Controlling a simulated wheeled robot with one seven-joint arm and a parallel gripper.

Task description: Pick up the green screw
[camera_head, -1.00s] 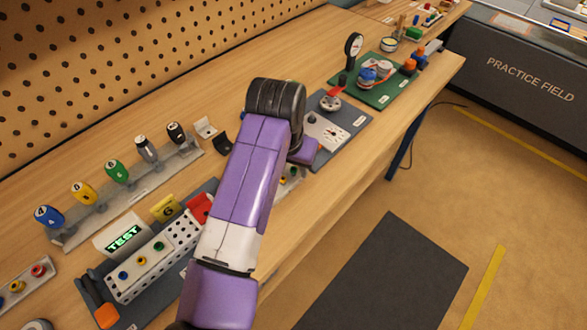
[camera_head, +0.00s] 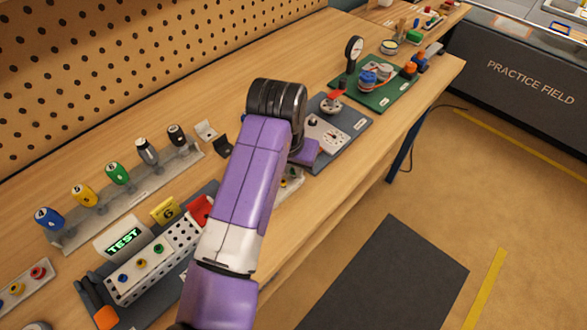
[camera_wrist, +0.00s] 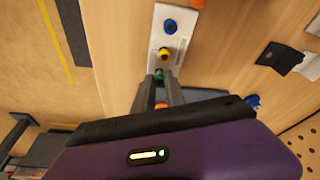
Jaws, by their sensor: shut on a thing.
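In the wrist view the green screw (camera_wrist: 159,73) shows between the fingertips of my gripper (camera_wrist: 160,77), which is shut on it. Its head is mostly covered by the fingers. The screw lines up with a yellow screw (camera_wrist: 164,54) and a blue screw (camera_wrist: 169,26) on a pale strip (camera_wrist: 156,37). I cannot tell whether the green screw is seated in the strip or lifted. In the head view my arm hides the gripper and most of the strip.
A test block (camera_head: 158,262) with several coloured screws lies left of my arm. A rack of numbered screwdrivers (camera_head: 130,196) stands behind it. A grey board with a dial (camera_head: 325,136) and a green board (camera_head: 385,95) lie to the right. The bench's back centre is clear.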

